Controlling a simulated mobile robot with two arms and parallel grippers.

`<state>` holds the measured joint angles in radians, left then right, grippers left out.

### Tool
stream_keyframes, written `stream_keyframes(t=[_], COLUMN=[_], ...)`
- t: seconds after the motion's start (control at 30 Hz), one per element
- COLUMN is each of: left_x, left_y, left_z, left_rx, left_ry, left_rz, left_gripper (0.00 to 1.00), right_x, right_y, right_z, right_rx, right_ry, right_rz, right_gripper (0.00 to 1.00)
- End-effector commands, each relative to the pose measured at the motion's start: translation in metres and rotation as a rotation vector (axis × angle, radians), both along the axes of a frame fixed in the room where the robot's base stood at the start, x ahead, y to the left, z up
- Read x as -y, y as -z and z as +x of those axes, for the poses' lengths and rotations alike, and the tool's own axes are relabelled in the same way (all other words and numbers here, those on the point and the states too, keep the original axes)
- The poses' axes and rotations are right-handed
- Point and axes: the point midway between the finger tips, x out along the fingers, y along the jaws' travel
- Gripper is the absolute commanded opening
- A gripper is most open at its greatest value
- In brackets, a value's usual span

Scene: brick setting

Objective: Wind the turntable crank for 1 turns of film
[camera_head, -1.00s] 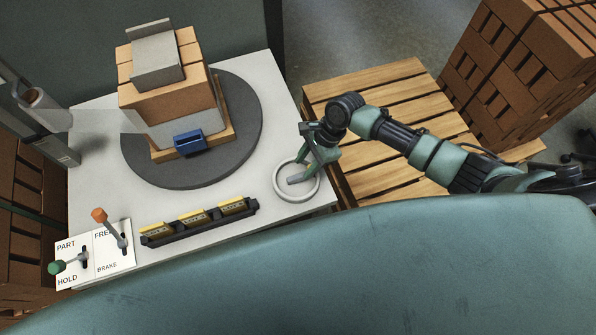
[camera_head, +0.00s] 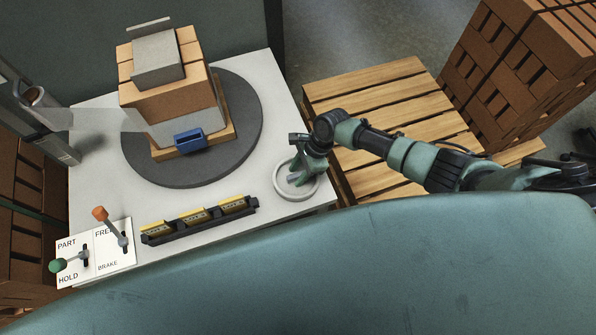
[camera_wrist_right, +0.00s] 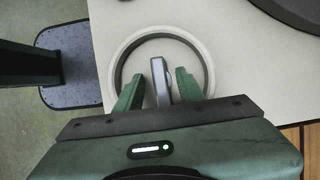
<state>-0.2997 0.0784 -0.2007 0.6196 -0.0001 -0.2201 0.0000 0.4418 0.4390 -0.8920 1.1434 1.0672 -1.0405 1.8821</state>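The turntable (camera_head: 250,120) is a dark round disc on a pale bench top. It carries a stack of orange bricks (camera_head: 165,98) on a small wooden base, with a grey block on top. The crank is a pale ring (camera_head: 317,187) at the bench's right front corner, with a grey handle inside it. My right gripper (camera_head: 295,172) is over the crank. In the right wrist view the upright grey handle (camera_wrist_right: 160,80) stands between my right gripper's green fingers (camera_wrist_right: 160,85), with narrow gaps showing. My left gripper is not in view.
A film mast with a roll (camera_head: 32,95) stands at left, and clear film (camera_head: 95,120) reaches the stack. A lever panel (camera_head: 95,255) and a counter strip (camera_head: 200,222) line the bench front. A wooden pallet (camera_head: 375,90) and brick piles (camera_head: 530,80) are at right.

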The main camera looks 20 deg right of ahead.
Motion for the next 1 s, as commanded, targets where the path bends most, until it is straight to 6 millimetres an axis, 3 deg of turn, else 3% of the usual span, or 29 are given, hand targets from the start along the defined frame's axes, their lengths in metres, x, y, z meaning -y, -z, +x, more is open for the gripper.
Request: stream_keyframes(t=[0.03, 0.17, 0.57, 1.0], left_x=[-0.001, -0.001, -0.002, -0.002], left_y=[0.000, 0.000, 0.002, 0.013], left_z=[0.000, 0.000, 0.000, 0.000], left_rx=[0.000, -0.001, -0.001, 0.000], left_ry=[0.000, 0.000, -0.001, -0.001], left_rz=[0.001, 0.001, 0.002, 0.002], left_gripper=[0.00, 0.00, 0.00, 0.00], right_x=[0.000, 0.000, -0.001, -0.003], right_y=[0.000, 0.000, 0.000, 0.001], right_z=[0.000, 0.000, 0.000, 0.002], right_rx=[0.000, 0.000, 0.000, -0.002], right_ry=[0.000, 0.000, -0.040, -0.357], right_rz=[0.000, 0.000, 0.001, 0.003], right_gripper=[0.35, 0.00, 0.00, 0.00])
